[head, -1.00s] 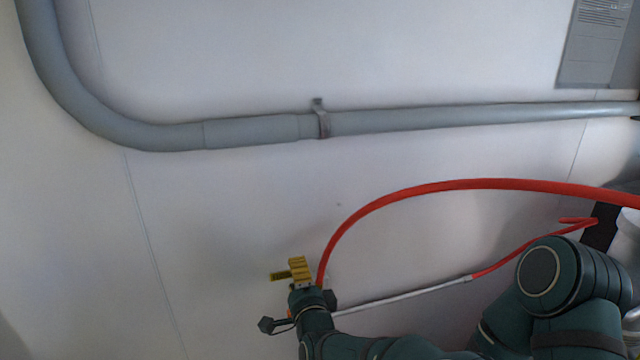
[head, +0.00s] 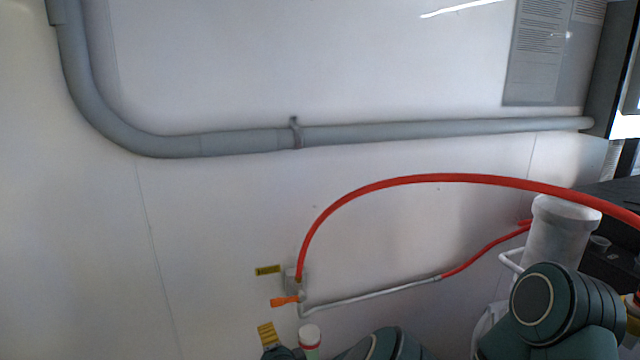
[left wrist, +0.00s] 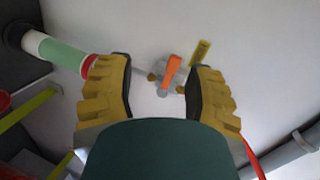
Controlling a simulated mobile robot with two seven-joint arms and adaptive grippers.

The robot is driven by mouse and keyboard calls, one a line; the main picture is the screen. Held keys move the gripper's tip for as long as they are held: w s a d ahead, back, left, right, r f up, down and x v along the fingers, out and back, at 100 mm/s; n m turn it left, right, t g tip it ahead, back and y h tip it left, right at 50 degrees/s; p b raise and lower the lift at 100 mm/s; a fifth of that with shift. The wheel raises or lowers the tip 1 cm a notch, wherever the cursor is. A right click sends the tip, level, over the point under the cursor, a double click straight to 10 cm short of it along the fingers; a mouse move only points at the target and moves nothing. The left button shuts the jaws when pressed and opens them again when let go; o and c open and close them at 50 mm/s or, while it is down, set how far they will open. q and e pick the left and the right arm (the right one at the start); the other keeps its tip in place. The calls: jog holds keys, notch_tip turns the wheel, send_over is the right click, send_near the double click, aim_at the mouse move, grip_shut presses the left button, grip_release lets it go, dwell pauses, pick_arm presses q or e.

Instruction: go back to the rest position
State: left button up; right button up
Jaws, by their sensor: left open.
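My left gripper (head: 267,334) shows at the bottom of the head view, cut by the frame edge, with one yellow finger visible. In the left wrist view its two yellow fingers (left wrist: 160,75) stand apart with nothing held between them. Beyond them on the white wall is a valve with an orange handle (left wrist: 172,68). In the head view the orange handle (head: 285,300) is above and slightly right of the gripper, clear of it. My right gripper is not in view.
A red hose (head: 440,178) arcs right from the valve, and a thin grey pipe (head: 370,296) runs below it. A white-green tube with a red ring (head: 310,338) is close beside the gripper. A white container (head: 560,235) stands at right. A grey pipe (head: 240,141) crosses the wall.

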pick_arm(q)
jog(key=s+a+f+n+g+h, duration=0.1)
jog(key=s+a+f+n+g, duration=0.2)
jog(key=s+f, duration=0.45)
jog(key=s+a+f+n+g+h, duration=0.15)
jog(key=s+f+n+g, duration=0.3)
jog(key=f, duration=0.55)
jog(key=s+d+f+n+g+h+b, duration=0.1)
jog(key=s+d+n+g+h, duration=0.3)
jog(key=s, duration=0.7)
jog(key=d+n+h, duration=0.1)
jog(key=n+h, duration=0.1)
jog(key=n, duration=0.1)
jog(key=shift+s+d+f+h, duration=0.15)
jog(key=shift+s+d+h, duration=0.1)
jog(key=shift+s+h, duration=0.1)
jog(key=shift+c, duration=0.6)
jog(key=shift+w, duration=0.1)
